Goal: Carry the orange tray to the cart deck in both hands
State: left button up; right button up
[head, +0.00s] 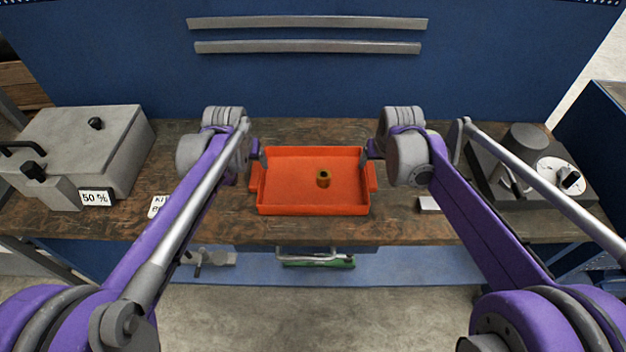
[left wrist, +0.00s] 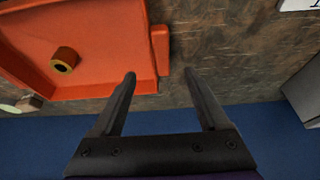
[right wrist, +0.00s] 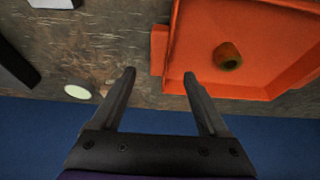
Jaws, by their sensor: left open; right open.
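The orange tray (head: 290,202) lies on the wooden workbench, with a handle block on its left and right sides. A small brown, hollow cylinder (head: 323,179) stands inside it. The cart deck is not identifiable.
A grey box (head: 80,150) with a "50 %" label stands at the bench's left. A grey device with a dial (head: 560,177) stands at the right. A small white block (head: 429,203) lies right of the tray. A blue panel (head: 300,85) rises behind the bench (head: 310,230).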

aim_at(256, 174)
pick_arm(q)
jog(key=x, duration=0.9)
jog(key=shift+w+f, duration=0.1)
jog(key=shift+f, duration=0.05)
pick_arm(e)
jog(key=x, duration=0.9)
jog(key=shift+w+f, duration=0.1)
jog(key=shift+f, duration=0.05)
pick_arm(q)
grip_shut()
pick_arm(e)
grip_shut()
